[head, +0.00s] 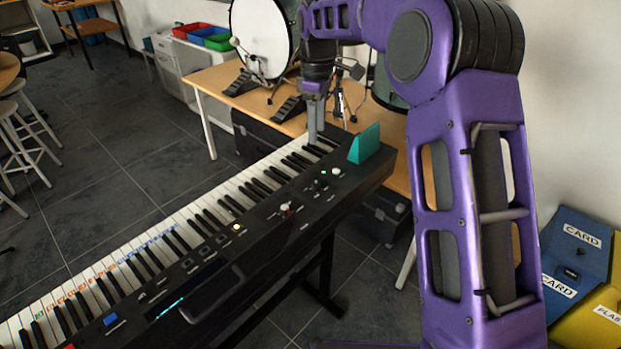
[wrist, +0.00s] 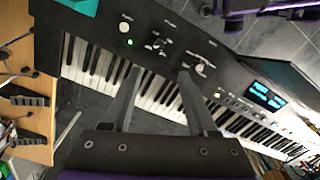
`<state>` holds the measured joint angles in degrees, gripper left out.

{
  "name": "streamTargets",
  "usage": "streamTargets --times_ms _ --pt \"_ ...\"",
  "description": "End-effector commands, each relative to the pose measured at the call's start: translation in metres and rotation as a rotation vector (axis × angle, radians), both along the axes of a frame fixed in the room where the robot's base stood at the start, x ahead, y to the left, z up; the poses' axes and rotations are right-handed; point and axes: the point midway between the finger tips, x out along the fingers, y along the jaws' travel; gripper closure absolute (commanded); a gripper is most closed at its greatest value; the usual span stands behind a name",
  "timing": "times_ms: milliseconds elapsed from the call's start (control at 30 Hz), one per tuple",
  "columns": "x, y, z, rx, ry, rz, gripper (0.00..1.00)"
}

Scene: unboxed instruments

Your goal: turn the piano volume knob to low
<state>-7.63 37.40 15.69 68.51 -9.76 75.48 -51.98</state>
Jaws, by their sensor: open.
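The black piano (head: 262,222) stands across the middle of the head view, its control panel along the side nearest me. A white-topped knob (head: 285,207) sits on the panel; it also shows in the wrist view (wrist: 201,70). A cluster of small dark controls (wrist: 158,45) lies beside it. The labels are too small to read, so I cannot tell for certain which is the volume knob or its setting. My gripper (head: 315,138) is above the far end of the keys. In the wrist view its fingers (wrist: 159,73) are apart and empty, pointing toward the panel.
A teal block-like piece (head: 365,143) stands upright at the piano's far end. A white button (wrist: 125,27) with a green light is near it. A wooden table (head: 217,78) with drum gear is behind. Yellow and blue card bins (head: 580,250) stand at right.

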Motion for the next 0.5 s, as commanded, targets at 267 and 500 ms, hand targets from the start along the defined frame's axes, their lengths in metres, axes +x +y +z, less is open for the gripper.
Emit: streamTargets --times_ms 267,500 --pt "-0.001 0.0 -0.059 0.0 0.003 -0.001 0.41" --pt "-0.001 0.0 -0.111 0.001 0.002 0.0 0.41"
